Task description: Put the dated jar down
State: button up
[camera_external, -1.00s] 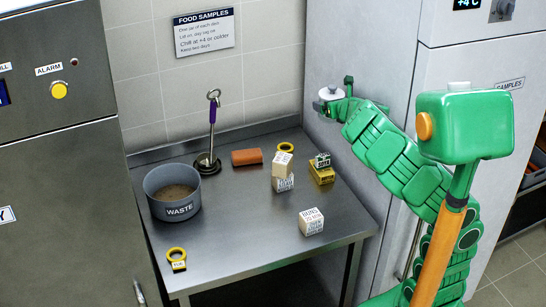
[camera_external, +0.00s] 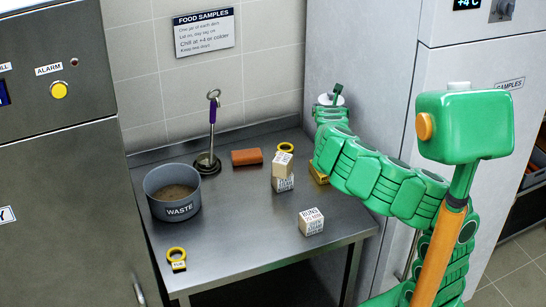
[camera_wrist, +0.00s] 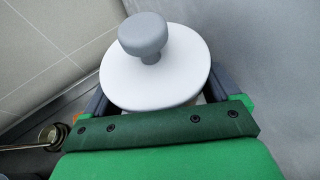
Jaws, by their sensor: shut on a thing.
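The jar in my gripper shows a white round lid (camera_wrist: 128,88) with a grey knob (camera_wrist: 145,35) in the wrist view. My gripper (camera_wrist: 158,92) is shut around the jar, with one finger on each side below the lid. In the external view the white lid (camera_external: 326,99) shows above my gripper (camera_external: 330,106), over the back right of the steel table (camera_external: 255,235), near the grey cabinet wall. The jar's body and any date on it are hidden. I cannot tell how high the jar is above the table.
A yellow block (camera_external: 318,176) is mostly hidden by my arm. The front middle is clear.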

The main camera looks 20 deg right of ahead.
jog(key=shift+s+a+f+m+g+h, duration=0.15)
jog(key=shift+s+a+m+g+h, duration=0.15)
jog(key=shift+s+m+g+h, duration=0.45)
jog(key=shift+s+a+r+m+g+h, duration=0.1)
jog(key=shift+s+a+m+g+h, duration=0.15)
jog(key=shift+s+m+g+h, duration=0.25)
jog(key=shift+s+a+r+m+g+h, duration=0.1)
jog(key=shift+s+a+m+g+h, duration=0.15)
jog(key=shift+s+m+h, duration=0.4)
jog(key=shift+s+a+r+m+g+h, duration=1.15)
jog(key=shift+s+a+m+g, duration=1.35)
jog(key=shift+s, duration=1.85)
jog(key=shift+m+g+h, duration=0.25)
jog(key=shift+m+g, duration=0.15)
jog(key=f, duration=1.6)
jog(key=d+f, duration=0.1)
jog(key=f, duration=0.7)
jog(key=shift+f, duration=0.15)
jog(key=shift+f, duration=0.25)
